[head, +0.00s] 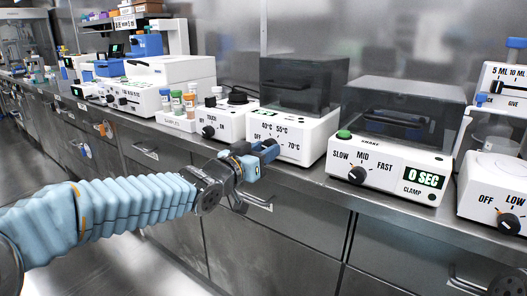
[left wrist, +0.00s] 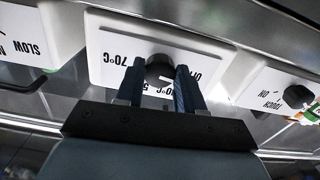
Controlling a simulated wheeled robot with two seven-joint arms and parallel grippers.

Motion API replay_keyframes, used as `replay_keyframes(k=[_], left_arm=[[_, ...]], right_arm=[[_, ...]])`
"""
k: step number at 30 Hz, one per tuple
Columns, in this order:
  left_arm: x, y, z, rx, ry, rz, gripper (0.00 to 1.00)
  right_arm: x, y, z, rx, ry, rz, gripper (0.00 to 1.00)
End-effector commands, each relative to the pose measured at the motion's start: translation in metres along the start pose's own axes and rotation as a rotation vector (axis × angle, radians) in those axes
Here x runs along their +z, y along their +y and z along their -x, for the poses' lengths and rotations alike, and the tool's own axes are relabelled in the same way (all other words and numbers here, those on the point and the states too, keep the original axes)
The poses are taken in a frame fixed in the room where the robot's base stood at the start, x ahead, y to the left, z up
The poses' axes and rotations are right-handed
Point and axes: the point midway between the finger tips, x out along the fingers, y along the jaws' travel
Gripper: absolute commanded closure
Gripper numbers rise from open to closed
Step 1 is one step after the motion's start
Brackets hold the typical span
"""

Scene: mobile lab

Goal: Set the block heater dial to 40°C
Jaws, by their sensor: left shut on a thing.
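The block heater (head: 321,134) is a white box with a dark clear lid, on the bench in the head view. Its front carries OFF, 40°C, 55°C and 70°C labels. In the left wrist view its panel (left wrist: 103,42) appears upside down. The dark dial (left wrist: 158,68) sits between the fingers of my left gripper (left wrist: 160,80), which is shut on it. A white mark on the dial points toward lower right in that view; the exact label it meets is partly hidden by the fingers. In the head view my left gripper (head: 266,150) hides the dial.
A shaker (head: 395,165) showing 0 SEC stands right of the heater. A white device with a dial (head: 220,122) and a sample rack (head: 176,121) stand to the left. Another device (head: 490,190) is at the far right. Drawer fronts (head: 270,232) run below the bench edge.

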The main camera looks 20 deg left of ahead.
Motion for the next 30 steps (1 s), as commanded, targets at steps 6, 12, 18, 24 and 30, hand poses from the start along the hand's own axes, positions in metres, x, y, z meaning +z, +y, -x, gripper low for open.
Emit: replay_keyframes(k=[6, 12, 18, 24, 30], left_arm=[[0.001, 0.0, 0.0, 0.0, 0.0, -0.023, 0.93], [0.004, -0.001, 0.0, 0.0, 0.001, -0.111, 0.93], [0.004, -0.001, 0.0, 0.0, 0.002, -0.27, 0.93], [0.003, -0.002, 0.0, 0.0, 0.002, -0.459, 0.93], [0.002, -0.002, 0.0, 0.0, 0.001, -0.639, 0.93]], right_arm=[[-0.001, 0.002, -0.003, 0.001, 0.001, -0.001, 0.37], [-0.002, 0.009, -0.013, 0.005, 0.006, -0.005, 0.37], [-0.004, 0.018, -0.027, 0.012, 0.014, -0.011, 0.37], [-0.004, 0.022, -0.041, 0.009, 0.01, -0.01, 0.37], [-0.003, 0.024, -0.05, 0.006, 0.007, -0.01, 0.37]])
